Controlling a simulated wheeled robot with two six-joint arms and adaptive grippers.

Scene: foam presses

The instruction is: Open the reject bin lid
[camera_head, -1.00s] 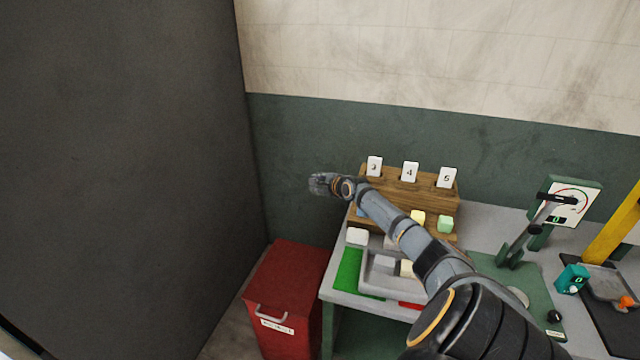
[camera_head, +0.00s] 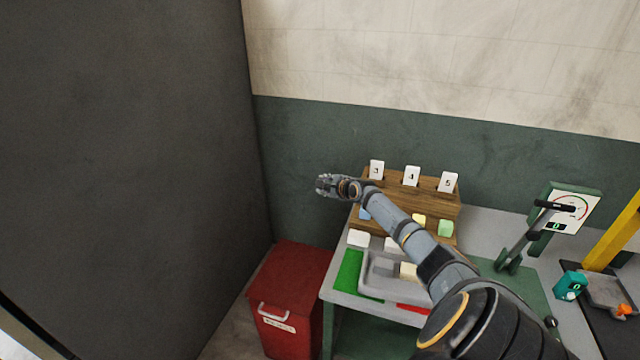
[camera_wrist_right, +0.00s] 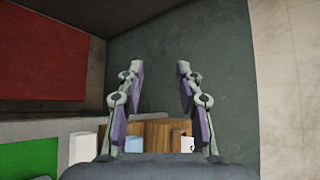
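The red reject bin (camera_head: 290,335) stands on the floor left of the table. Its lid (camera_head: 290,268) is shut, with a pale handle (camera_head: 273,313) at its front edge above a white label. The red lid also shows at the upper left of the right wrist view (camera_wrist_right: 40,55). My right gripper (camera_head: 322,186) is up in front of the green wall, above and behind the bin in the picture, apart from it. In the right wrist view its two fingers (camera_wrist_right: 157,80) are spread with nothing between them. My left gripper is out of view.
The grey table (camera_head: 340,287) beside the bin holds a green mat (camera_head: 350,272), a grey tray (camera_head: 372,283) and foam blocks. A wooden rack (camera_head: 400,198) with numbered cards stands at its back. A dark panel (camera_head: 120,150) rises left of the bin.

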